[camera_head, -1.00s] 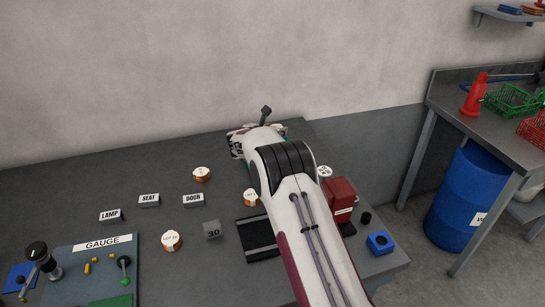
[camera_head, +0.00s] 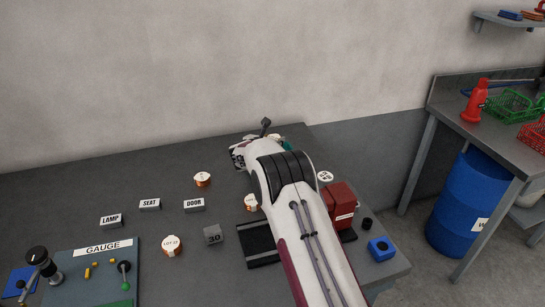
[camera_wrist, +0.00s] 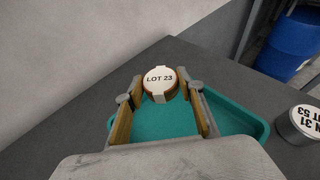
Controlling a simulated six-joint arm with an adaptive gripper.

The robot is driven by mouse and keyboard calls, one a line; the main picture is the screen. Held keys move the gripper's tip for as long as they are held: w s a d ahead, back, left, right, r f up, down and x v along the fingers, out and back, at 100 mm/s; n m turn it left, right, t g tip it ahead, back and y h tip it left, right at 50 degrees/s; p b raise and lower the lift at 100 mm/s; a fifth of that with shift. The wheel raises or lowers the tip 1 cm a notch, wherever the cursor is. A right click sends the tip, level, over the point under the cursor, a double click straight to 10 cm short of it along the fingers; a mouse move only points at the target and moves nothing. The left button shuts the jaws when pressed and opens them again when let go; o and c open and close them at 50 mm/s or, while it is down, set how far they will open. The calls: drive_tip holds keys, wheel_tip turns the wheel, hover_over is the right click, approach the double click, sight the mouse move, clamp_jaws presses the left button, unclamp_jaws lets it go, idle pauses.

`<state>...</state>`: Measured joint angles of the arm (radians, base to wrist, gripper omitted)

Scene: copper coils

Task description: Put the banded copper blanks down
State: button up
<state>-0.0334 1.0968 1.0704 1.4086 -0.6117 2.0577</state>
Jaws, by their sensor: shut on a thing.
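My gripper (camera_wrist: 162,93) is shut on a banded copper blank (camera_wrist: 160,84), a round copper piece with a white band and a white top reading LOT 23. The blank sits between the two fingertips, over the far part of a teal tray (camera_wrist: 237,119). I cannot tell whether it touches the tray floor. In the head view my arm hides the gripper and the held blank, and only a sliver of the tray (camera_head: 287,143) shows. Other banded copper blanks stand on the bench at the back (camera_head: 203,179), front left (camera_head: 172,246) and beside my arm (camera_head: 251,203).
A labelled round can (camera_wrist: 302,124) stands right of the tray. A red box (camera_head: 341,204), blue block (camera_head: 381,249), black-grey mat (camera_head: 257,243) and grey 30 block (camera_head: 212,234) surround my arm. LAMP, SEAT and DOOR signs and a gauge board (camera_head: 90,275) are left.

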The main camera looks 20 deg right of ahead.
drive_tip(key=shift+f, duration=1.6)
drive_tip(key=shift+f, duration=1.85)
drive_tip(key=shift+f, duration=0.1)
drive_tip(key=o, duration=1.3)
drive_tip(key=shift+v, duration=6.05)
